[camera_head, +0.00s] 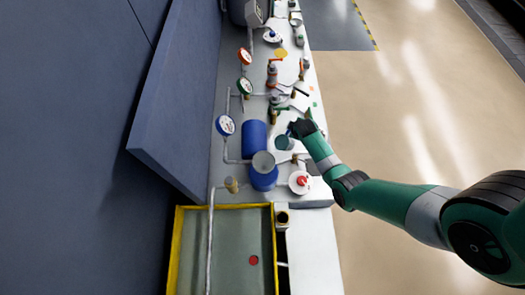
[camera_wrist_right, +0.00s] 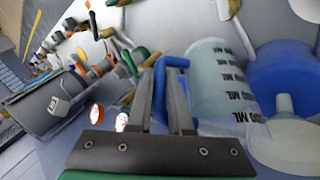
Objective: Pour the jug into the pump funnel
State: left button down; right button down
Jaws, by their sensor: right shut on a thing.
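The jug (camera_wrist_right: 212,75) is pale and translucent with dark ML marks and a blue handle (camera_wrist_right: 171,63). My right gripper (camera_wrist_right: 166,85) is shut on that handle. In the head view the jug (camera_head: 283,143) is a small dark round shape just left of my right gripper (camera_head: 299,129). The grey funnel (camera_head: 263,160) sits on the blue pump (camera_head: 264,181), a little below and left of the jug there. In the wrist view the funnel (camera_wrist_right: 285,128) is right of the jug, before the blue pump body (camera_wrist_right: 285,75). I cannot tell the jug's exact tilt or contents. My left gripper is out of view.
A white disc with a red centre (camera_head: 300,182) lies right of the pump. A yellow-edged tray (camera_head: 223,207) is at the bottom. Small valves clutter the bench beyond.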

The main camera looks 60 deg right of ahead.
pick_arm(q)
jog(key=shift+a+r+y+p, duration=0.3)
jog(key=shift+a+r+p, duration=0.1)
pick_arm(e)
jog(key=shift+w+a+r+h, duration=0.2)
jog(key=shift+a+r+h, duration=0.35)
jog(key=shift+r, duration=0.25)
